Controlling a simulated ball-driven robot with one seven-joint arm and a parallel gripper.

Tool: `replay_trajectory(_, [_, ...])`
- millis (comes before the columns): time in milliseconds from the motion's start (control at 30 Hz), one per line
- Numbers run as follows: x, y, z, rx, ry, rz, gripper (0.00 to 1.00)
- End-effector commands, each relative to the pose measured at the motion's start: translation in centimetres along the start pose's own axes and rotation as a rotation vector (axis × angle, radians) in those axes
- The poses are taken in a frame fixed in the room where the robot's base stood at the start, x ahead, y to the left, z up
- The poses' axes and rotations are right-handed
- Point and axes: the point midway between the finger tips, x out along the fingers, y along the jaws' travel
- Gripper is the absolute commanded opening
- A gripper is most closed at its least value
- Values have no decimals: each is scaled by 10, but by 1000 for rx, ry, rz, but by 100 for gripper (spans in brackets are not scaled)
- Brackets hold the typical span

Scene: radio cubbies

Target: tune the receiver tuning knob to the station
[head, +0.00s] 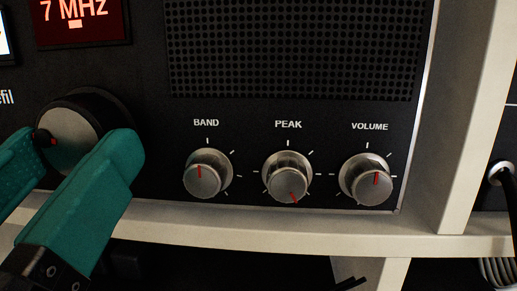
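The receiver (150,75) has a black front panel at the left and middle of the head view. Its large tuning knob (72,135) has a silver face and a dark rim, with a small red mark at its left. My gripper (70,165) has two teal fingers, one on each side of the knob's lower front, spread apart. The right finger overlaps the knob's lower right in the picture; whether either finger touches it I cannot tell. A red display (82,22) above the knob reads "7 MHz"; its top is cut off.
Three smaller silver knobs with red pointers, BAND (203,182), PEAK (281,183) and VOLUME (366,184), stand to the right. A speaker grille (295,50) is above them. A cream shelf edge (300,230) runs below, and a cream upright (470,120) stands at the right.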

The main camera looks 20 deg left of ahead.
Motion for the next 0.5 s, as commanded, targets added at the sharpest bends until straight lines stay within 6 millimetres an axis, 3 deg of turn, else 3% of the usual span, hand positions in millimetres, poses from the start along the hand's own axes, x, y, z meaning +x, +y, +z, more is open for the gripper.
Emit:
replay_trajectory(300, [0, 0, 0, 0, 0, 0, 25])
replay_trajectory(500, [-1, 0, 3, 24, 2, 10, 25])
